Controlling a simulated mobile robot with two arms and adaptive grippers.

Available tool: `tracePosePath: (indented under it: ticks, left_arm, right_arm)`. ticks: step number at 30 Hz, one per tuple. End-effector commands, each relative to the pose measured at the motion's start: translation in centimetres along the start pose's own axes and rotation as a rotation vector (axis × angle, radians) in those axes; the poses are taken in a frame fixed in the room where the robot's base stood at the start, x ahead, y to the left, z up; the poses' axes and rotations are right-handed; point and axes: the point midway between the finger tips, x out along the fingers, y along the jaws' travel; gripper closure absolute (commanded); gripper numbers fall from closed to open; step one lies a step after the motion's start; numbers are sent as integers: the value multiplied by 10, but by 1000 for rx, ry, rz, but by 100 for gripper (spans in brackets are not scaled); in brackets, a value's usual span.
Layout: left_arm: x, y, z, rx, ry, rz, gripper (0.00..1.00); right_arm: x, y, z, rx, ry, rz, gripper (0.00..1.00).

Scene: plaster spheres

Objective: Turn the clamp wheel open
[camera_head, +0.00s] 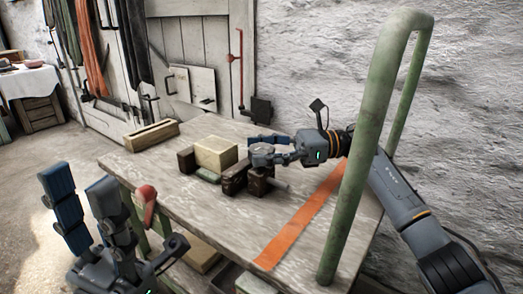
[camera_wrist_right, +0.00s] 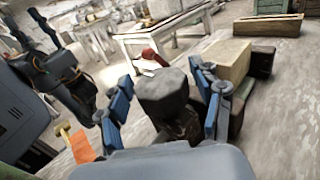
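A dark, faceted knob, which looks like the clamp wheel (camera_wrist_right: 163,88), stands between the fingers of my right gripper (camera_wrist_right: 165,102) in the right wrist view. Gaps show between the knob and both fingers, so the gripper is open around it. In the head view my right gripper (camera_head: 268,148) reaches in from the right over dark brown clamp blocks (camera_head: 234,178) on the table; its fingers largely hide the wheel there. A pale block (camera_head: 215,154) sits beside the dark blocks. My left gripper (camera_head: 84,184) is open and empty at the lower left, off the table's edge.
The wooden table (camera_head: 175,190) carries an orange strip (camera_head: 300,230) and a wooden box (camera_head: 151,135) at the back left. A green tube frame (camera_head: 358,150) rises at the right front. A red handle (camera_head: 147,193) is at the table's left edge. The front left tabletop is clear.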

Motion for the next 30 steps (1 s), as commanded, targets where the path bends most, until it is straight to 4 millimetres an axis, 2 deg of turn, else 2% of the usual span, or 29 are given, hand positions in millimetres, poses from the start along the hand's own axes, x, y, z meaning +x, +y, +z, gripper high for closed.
tracePosePath:
  ticks: [11, 14, 24, 30]
  left_arm:
    - [0, -1, 0, 1, 1, -2, 60]
    - [0, -1, 0, 1, 1, -2, 60]
    - [0, 0, 0, 1, 0, -1, 60]
    - [0, 0, 0, 0, 0, -1, 60]
  right_arm:
    - [0, 0, 3, 0, 1, 0, 26]
    - [0, 0, 15, -3, 1, 0, 26]
    - [0, 0, 78, -3, 0, 0, 26]
    - [0, 0, 97, -1, 0, 0, 26]
